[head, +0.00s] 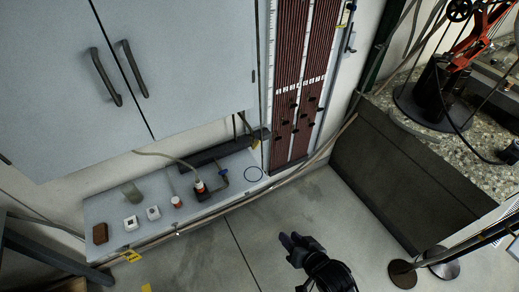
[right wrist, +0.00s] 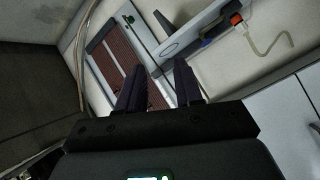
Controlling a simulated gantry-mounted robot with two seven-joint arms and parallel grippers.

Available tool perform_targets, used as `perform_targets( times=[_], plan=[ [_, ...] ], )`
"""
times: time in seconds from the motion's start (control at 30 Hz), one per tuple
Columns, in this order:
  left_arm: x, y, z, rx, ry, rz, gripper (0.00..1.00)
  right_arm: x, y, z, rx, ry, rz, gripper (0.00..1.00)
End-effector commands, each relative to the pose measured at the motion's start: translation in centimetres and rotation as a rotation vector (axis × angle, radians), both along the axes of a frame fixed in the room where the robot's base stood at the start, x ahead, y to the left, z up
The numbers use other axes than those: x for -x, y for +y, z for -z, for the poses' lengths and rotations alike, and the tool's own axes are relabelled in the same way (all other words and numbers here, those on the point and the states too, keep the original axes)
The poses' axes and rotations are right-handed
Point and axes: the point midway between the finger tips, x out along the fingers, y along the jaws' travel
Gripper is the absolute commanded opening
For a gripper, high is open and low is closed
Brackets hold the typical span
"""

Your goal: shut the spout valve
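A small valve with a blue handle (head: 223,173) sits on a dark pipe at the right part of the low bench, below the wall cabinet; I take it to be the spout valve. Its blue part also shows in the right wrist view (right wrist: 206,42), beyond the fingers and to their right. Whether it is open or shut is too small to tell. My right gripper (head: 289,241) is above the floor, in front of and to the right of the valve, well apart from it. In the right wrist view its two fingers (right wrist: 160,80) are spread with nothing between them. My left gripper is not in view.
A red-and-white capped bottle (head: 199,187) with a hose stands left of the valve. Several small items line the bench (head: 150,237). A tube board (head: 300,80) rises behind it. A dark-walled gravel tank (head: 400,170) stands at right. The floor between is clear.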

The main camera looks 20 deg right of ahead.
Motion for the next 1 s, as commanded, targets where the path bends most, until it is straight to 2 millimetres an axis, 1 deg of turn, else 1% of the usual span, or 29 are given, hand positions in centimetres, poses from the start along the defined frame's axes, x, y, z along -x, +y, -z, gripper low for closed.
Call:
perform_targets(
  times=[0.03,0.17,0.23,0.3,0.37,0.4,0.5,0.6,0.77,1.0],
  plan=[
    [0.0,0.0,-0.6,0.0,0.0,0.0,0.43,-2.0,-0.1,-0.6,-0.054,-0.083,0.029,0.35],
    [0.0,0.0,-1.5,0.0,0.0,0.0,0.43,-6.8,-0.6,-2.5,-0.189,-0.299,0.074,0.35],
    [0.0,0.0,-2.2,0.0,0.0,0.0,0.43,-9.5,-1.1,-4.0,-0.241,-0.406,0.079,0.35],
    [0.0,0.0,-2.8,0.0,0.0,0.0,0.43,-12.1,-1.6,-5.6,-0.251,-0.482,0.073,0.35],
    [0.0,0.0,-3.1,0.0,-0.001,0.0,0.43,-13.6,-1.9,-6.4,-0.241,-0.501,0.071,0.35],
    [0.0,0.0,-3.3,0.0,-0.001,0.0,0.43,-14.5,-2.1,-7.2,-0.236,-0.513,0.07,0.35],
    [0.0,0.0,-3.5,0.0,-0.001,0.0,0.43,-16.1,-2.1,-9.5,-0.233,-0.551,0.063,0.35],
    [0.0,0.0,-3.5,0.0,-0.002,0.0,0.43,-17.1,-2.1,-10.6,-0.232,-0.571,0.06,0.35],
    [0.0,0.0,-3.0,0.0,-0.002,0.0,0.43,-18.8,-1.9,-10.8,-0.233,-0.577,0.059,0.35],
    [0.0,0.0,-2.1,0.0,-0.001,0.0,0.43,-22.6,-1.5,-10.8,-0.232,-0.576,0.059,0.35]
  ],
)
